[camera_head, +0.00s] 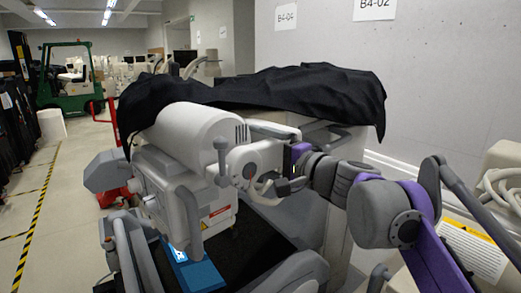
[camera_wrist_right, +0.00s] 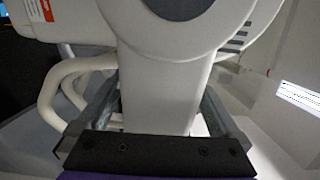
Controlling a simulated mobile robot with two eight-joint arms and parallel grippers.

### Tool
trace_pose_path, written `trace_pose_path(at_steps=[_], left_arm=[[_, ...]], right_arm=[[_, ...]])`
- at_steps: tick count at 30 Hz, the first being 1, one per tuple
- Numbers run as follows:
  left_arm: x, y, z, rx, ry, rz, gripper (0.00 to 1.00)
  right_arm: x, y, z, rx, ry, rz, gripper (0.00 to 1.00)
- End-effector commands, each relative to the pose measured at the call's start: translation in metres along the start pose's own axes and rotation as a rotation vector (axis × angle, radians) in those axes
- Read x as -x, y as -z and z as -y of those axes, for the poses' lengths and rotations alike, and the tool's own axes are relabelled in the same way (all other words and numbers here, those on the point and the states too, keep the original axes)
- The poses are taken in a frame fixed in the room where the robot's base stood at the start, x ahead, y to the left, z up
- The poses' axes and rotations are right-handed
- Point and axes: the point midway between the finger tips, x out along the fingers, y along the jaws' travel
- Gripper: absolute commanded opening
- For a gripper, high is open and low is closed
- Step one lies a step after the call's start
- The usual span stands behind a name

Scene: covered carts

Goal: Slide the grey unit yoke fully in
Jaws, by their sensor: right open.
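A pale grey unit with a large white drum (camera_head: 185,130) stands on the cart in the head view. What looks like its yoke, a light grey piece with a round hub (camera_head: 243,160), is at the drum's right end. My right gripper (camera_head: 284,185) reaches it from the right. In the right wrist view, a pale post (camera_wrist_right: 158,95) below a round grey hub stands between the two fingers of the open right gripper (camera_wrist_right: 155,105). I cannot tell whether the fingers touch the post. My left gripper does not show.
A black cover (camera_head: 270,90) drapes over the cart's top behind the unit. Pale curved tubes (camera_wrist_right: 70,80) run beside the left finger. A wall (camera_head: 430,80) stands behind on the right. A green forklift (camera_head: 70,80) and open floor with striped tape are far left.

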Motion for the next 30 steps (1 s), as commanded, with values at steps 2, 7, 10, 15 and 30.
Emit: trace_pose_path(at_steps=[2,7,10,15,30], left_arm=[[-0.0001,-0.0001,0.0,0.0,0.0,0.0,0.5],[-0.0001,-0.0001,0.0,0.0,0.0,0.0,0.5],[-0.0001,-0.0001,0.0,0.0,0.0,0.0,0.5],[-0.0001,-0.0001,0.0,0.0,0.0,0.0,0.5],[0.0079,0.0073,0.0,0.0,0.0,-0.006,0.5]], right_arm=[[0.0,0.0,-0.0001,0.0,0.0,0.0,1.0],[0.0002,0.0,-0.0001,0.0,0.0,0.0,0.87],[0.0003,-0.0001,-0.0001,0.0,0.0,0.0,0.69],[0.0004,-0.0001,0.0,0.0,0.0,0.0,0.39],[0.0003,0.0061,0.0028,0.003,0.001,0.0,0.0]])
